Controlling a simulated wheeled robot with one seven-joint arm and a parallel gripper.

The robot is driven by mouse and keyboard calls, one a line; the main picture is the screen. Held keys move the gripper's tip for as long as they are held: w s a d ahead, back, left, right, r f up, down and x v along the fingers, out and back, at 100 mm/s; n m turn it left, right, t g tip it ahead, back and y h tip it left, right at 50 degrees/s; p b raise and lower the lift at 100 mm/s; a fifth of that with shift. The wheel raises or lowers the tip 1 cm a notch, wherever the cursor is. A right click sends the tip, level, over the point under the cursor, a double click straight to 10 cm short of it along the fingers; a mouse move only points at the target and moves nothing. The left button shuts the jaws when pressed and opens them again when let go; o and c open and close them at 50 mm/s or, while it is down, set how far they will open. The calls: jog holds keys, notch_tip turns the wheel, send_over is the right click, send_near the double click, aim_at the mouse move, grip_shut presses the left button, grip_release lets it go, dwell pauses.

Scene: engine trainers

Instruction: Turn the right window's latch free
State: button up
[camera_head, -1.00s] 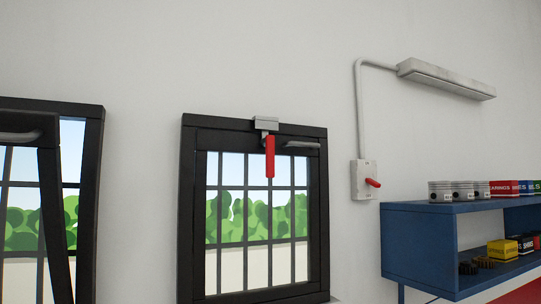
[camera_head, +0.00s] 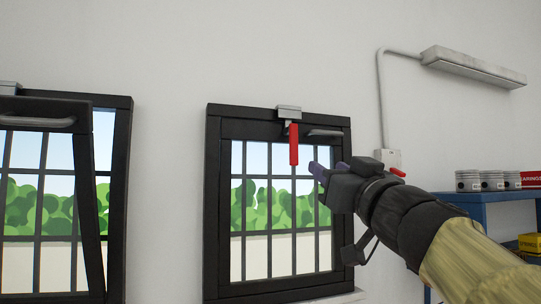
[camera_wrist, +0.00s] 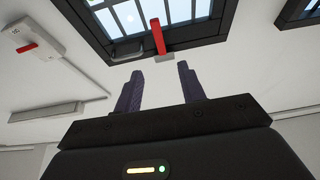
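The right window (camera_head: 213,210) has a black frame and looks closed. Its latch (camera_head: 294,146), a red handle, hangs straight down from a grey bracket (camera_head: 289,112) at the top of the frame. A grey pull bar (camera_head: 325,133) sits right of the latch. My gripper (camera_head: 328,168) is just right of the latch's lower end in the head view, open and empty. In the wrist view, the red latch (camera_wrist: 158,38) lies beyond and between the two spread fingers of my gripper (camera_wrist: 160,70), apart from both.
The left window (camera_head: 120,190) stands tilted open. A wall switch with a red lever (camera_head: 397,172) is partly behind my gripper. A lamp (camera_head: 472,66) hangs above. A blue shelf (camera_head: 470,198) with pistons and boxes is at the right.

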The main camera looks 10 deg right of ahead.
aim_at(295, 148)
jog(key=shift+w+f, duration=0.1)
jog(key=shift+w, duration=0.15)
jog(key=shift+p, duration=0.3)
jog(key=p+x, duration=1)
jog(key=x, duration=0.7)
jog(key=shift+w+d, duration=0.1)
jog(key=shift+w, duration=0.15)
grip_shut()
